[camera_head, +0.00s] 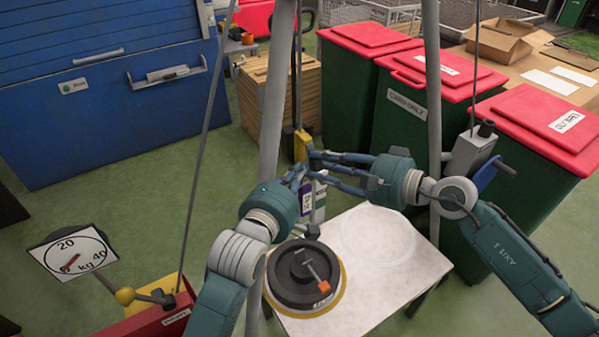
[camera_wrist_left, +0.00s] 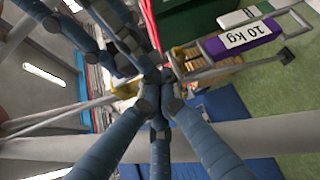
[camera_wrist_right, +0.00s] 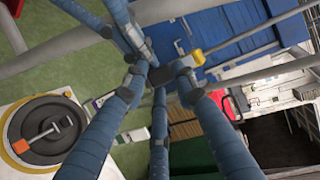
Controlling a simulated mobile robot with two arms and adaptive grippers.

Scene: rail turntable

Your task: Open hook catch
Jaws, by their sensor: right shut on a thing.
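A yellow hook block (camera_head: 301,146) hangs below a dark line inside the tripod frame; its yellow part shows in the right wrist view (camera_wrist_right: 198,57). The hook and its catch are largely hidden by my fingers. My right gripper (camera_head: 318,163) reaches in from the right at the hook, its fingers shut on a small dark part, probably of the hook; I cannot tell which. My left gripper (camera_head: 298,176) is just below and left, fingertips drawn together near the same spot.
A black round weight (camera_head: 302,273) with an orange-tipped handle sits on the white table (camera_head: 385,245). Tripod legs (camera_head: 276,90) stand close around both arms. A dial scale (camera_head: 72,253) is at left. Green bins with red lids (camera_head: 372,38) stand behind, at right.

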